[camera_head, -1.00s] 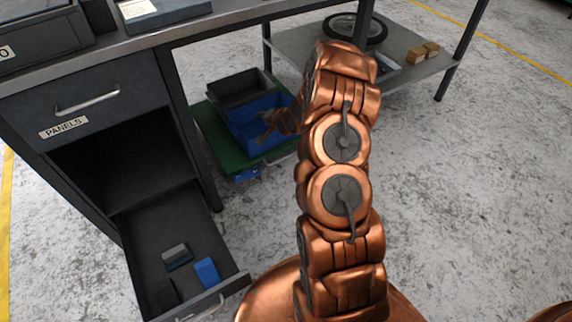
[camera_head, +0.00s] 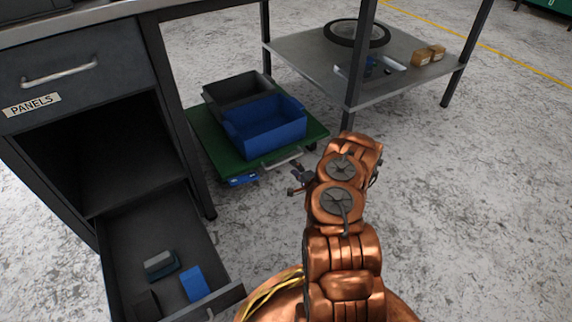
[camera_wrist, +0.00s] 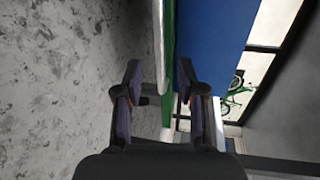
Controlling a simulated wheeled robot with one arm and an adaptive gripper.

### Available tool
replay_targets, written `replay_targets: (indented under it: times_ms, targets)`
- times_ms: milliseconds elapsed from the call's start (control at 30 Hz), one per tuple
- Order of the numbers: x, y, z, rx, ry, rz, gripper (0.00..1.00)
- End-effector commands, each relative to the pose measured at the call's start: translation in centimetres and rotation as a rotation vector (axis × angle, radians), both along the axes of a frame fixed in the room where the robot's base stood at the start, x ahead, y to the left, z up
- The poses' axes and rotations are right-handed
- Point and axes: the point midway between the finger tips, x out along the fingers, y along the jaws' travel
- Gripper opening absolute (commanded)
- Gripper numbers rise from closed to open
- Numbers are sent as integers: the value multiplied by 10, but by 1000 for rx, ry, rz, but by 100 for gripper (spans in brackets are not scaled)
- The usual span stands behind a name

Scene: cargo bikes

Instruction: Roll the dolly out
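The green dolly (camera_head: 215,142) stands on the floor under the bench, carrying a blue bin (camera_head: 265,132) and a dark grey bin (camera_head: 225,90). Its pale handle (camera_head: 282,160) is on the front edge. My gripper (camera_head: 296,182) is close in front of the handle. In the wrist view my gripper (camera_wrist: 159,78) is open, with its fingers apart. The handle (camera_wrist: 158,45) runs upright in the picture between the fingertips; I cannot tell whether it is within their reach. The green edge and blue bin (camera_wrist: 208,40) show just to its right.
An open lower drawer (camera_head: 135,240) with small blocks juts out at left, below the drawer labelled PANELS (camera_head: 75,70). Dark bench legs (camera_head: 180,115) flank the dolly. A low shelf (camera_head: 400,78) at right holds a wheel and small boxes. The floor in front is clear.

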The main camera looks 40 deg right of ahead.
Motion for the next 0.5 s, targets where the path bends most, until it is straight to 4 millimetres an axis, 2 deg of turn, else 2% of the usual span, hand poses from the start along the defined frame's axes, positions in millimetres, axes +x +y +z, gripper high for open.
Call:
replay_targets:
  times_ms: [500]
  targets:
    - [63,-2,-16,-2,0,2,39]
